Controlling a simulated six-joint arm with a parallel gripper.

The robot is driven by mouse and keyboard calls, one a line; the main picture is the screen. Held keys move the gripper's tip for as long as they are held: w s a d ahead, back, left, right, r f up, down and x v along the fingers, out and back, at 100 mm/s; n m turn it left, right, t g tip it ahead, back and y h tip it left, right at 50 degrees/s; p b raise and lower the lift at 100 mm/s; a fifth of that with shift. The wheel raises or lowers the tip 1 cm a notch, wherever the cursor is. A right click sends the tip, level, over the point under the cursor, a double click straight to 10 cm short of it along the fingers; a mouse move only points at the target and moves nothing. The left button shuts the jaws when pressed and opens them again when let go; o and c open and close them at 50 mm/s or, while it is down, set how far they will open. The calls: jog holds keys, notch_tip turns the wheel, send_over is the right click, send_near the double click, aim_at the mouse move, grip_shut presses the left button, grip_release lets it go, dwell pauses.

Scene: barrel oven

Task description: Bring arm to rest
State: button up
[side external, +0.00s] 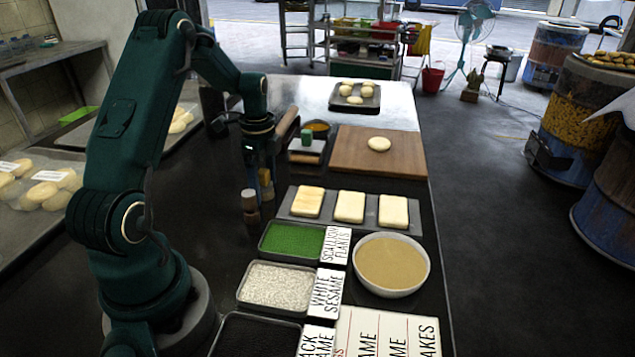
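My green arm stands at the left of the dark table (330,182), bent over at the top. My gripper (260,190) points down above the table, left of the cutting board (350,160). Its fingers are small and dark here, so I cannot tell whether they are open or shut. A small brown and pinkish cylinder (251,208) shows right at the fingers. I cannot tell whether it is held or stands behind or beside them.
A tray with three pale dough slabs (349,206) lies right of my gripper. Trays of green flakes (292,240) and white sesame (277,286), and a bowl of tan liquid (391,264), are nearer. A dough round (379,144) sits on the board. Barrels (590,120) stand right.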

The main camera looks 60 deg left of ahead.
aim_at(263, 170)
notch_tip(263, 170, up, 4)
jog(key=shift+r, duration=0.25)
jog(key=w+d+r+m+t+y, duration=0.1)
jog(key=w+d+r+m+t, duration=0.15)
jog(key=d+r, duration=0.6)
jog(key=s+d+r+n+t, duration=0.25)
jog(key=s+d+r, duration=0.3)
jog(key=d, duration=0.35)
jog(key=s+d+f+n, duration=0.3)
jog(key=s+d+n, duration=0.2)
jog(key=n, duration=0.5)
jog(key=shift+s+d+t+h, duration=0.25)
jog(key=shift+s+t+h, duration=0.15)
jog(key=shift+s, duration=0.8)
